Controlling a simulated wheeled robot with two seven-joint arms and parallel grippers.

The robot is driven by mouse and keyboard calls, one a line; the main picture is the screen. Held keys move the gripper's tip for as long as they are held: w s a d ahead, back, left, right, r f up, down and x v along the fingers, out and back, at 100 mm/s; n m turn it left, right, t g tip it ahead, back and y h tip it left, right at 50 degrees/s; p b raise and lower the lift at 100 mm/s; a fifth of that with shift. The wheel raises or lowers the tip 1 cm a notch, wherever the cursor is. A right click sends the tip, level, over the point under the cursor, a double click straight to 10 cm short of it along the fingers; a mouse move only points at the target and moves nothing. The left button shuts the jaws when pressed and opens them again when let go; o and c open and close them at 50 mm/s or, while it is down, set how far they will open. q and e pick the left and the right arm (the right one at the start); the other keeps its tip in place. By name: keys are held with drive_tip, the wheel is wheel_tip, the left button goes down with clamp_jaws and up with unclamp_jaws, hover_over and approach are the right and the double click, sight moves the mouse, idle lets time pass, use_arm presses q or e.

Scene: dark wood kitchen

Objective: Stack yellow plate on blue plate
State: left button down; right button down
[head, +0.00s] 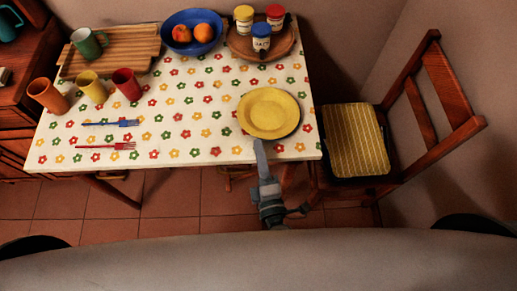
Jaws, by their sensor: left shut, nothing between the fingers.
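The yellow plate (268,112) lies near the front right of the flowered table. A thin dark rim shows under its right and lower right edge; I cannot tell whether this is the blue plate or a shadow. No other part of a blue plate shows. My left gripper (258,143) is shut and empty, its tips at the plate's near edge in the picture. I cannot tell whether they touch the plate. My right gripper is not in view.
A chair (355,140) stands at the right. The table's middle is clear.

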use_arm(q)
drive_tip(key=shift+w+d, duration=0.15)
drive_tip(key=shift+w, duration=0.1)
drive_tip(key=shift+w+d, duration=0.45)
drive_tip(key=shift+w, duration=0.2)
drive_tip(key=shift+w+d, duration=0.15)
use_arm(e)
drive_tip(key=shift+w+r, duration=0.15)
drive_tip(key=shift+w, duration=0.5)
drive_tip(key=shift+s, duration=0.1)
